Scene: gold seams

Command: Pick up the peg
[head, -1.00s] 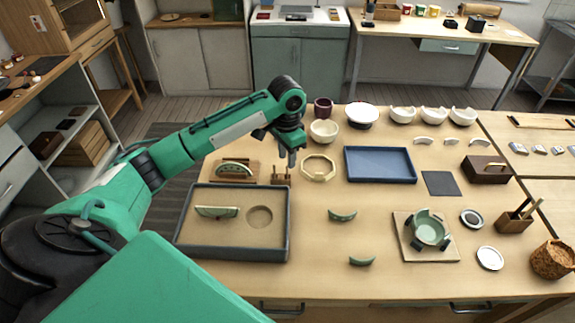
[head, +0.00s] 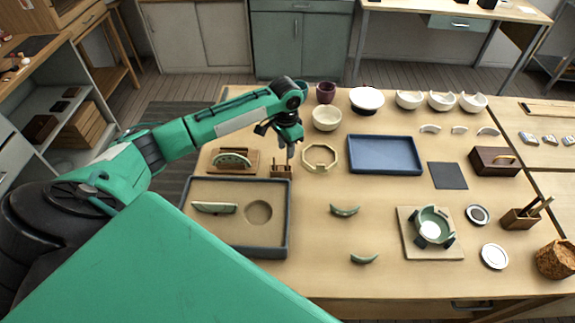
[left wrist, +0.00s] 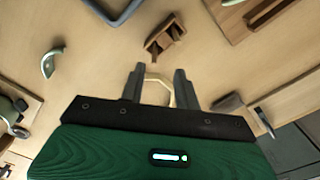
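My left gripper (head: 290,152) points down just above and behind the holder. My right gripper is not in view.
A blue tray (head: 384,154) lies farther right.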

